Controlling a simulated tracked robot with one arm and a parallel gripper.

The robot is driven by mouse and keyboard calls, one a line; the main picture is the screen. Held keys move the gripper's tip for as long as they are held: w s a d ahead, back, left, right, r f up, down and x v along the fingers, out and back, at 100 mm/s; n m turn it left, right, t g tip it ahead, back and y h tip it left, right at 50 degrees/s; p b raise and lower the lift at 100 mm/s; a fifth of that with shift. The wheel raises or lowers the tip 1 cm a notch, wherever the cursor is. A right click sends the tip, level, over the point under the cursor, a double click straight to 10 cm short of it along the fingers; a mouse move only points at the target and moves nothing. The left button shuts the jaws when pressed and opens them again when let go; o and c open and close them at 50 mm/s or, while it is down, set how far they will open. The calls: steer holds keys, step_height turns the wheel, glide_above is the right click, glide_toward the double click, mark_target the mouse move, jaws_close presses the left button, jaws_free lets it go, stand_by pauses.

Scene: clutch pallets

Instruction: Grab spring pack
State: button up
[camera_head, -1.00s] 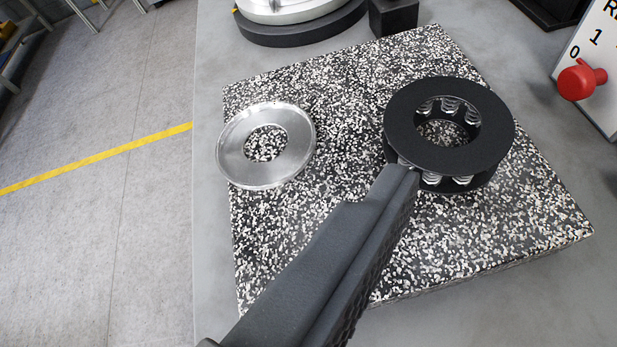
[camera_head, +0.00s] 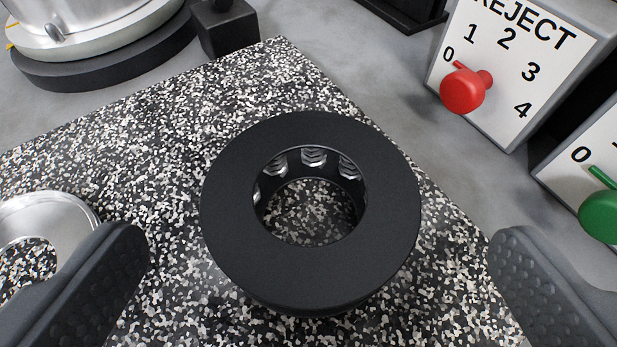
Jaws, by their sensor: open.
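The spring pack (camera_head: 311,270) is a thick black ring with silver coil springs showing through its centre hole. It lies flat on the black-and-white speckled mat (camera_head: 290,80), in the middle of the view. My gripper (camera_head: 320,245) is open, with one dark textured finger at the lower left and the other at the lower right. The spring pack sits between and ahead of the fingers, with a gap on both sides. Neither finger appears to touch it.
A silver ring (camera_head: 75,215) lies on the mat at left, partly behind my left finger. A round metal assembly on a black base (camera_head: 110,65) and a black block (camera_head: 225,28) stand at the back. At right are a REJECT dial with a red knob (camera_head: 463,90) and a green knob (camera_head: 601,215).

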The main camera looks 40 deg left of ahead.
mark_target(311, 165)
steer(key=x, duration=0.1)
steer(key=b+x, duration=0.1)
steer(key=x, duration=0.2)
steer(key=shift+s+f, duration=0.2)
steer(key=shift+f, duration=0.15)
steer(key=shift+w+a+f, duration=0.2)
steer(key=shift+w+a, duration=0.1)
steer(key=shift+w, duration=0.05)
steer(key=shift+r, duration=0.1)
steer(key=c, duration=1)
steer(key=shift+o, duration=0.2)
